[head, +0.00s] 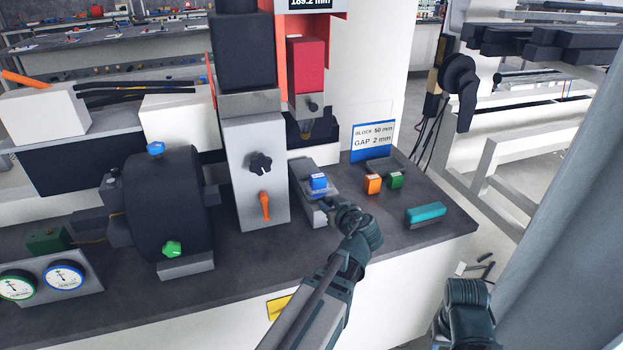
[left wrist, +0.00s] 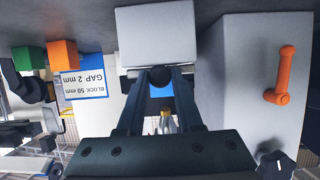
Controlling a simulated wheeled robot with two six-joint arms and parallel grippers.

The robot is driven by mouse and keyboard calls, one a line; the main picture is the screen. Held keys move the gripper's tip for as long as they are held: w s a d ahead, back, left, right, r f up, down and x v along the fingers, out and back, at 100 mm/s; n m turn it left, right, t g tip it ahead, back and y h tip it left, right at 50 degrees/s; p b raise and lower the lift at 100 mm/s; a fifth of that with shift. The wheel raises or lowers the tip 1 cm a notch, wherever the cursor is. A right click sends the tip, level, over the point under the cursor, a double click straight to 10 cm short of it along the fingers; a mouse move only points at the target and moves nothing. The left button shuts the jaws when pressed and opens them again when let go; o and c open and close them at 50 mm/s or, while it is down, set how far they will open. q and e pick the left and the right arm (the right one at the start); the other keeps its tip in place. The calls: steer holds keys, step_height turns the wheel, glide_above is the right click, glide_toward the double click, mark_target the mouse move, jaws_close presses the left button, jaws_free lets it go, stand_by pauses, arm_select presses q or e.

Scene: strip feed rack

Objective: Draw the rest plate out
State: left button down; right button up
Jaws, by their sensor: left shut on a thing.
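The rest plate (head: 313,211) is a grey slab sticking forward from under the press on the dark bench. A blue block (head: 319,182) sits on top of it. My left gripper (head: 331,204) is at the front end of the plate. In the left wrist view the fingers (left wrist: 161,84) are shut on a dark round knob (left wrist: 160,75) at the front face of the plate (left wrist: 155,35). The fingers hide part of the knob. A dark part of my right arm shows at the lower right of the head view; its fingers cannot be made out.
Orange (head: 373,183) and green (head: 396,180) blocks and a teal block (head: 426,214) stand to the right. A sign (head: 373,140) reads block 50 mm, gap 2 mm. A grey column with an orange lever (head: 265,206) stands close left. The bench front is clear.

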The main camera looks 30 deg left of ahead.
arm_select(q)
steer(key=shift+s+d, duration=0.4)
steer(key=shift+d, duration=0.05)
stand_by(0.4)
steer(key=c, duration=0.6)
jaws_free()
steer(key=shift+s+r, duration=0.1)
steer(key=shift+s, duration=0.05)
arm_select(e)
steer(key=shift+d+r, duration=0.1)
steer(key=shift+r, duration=0.05)
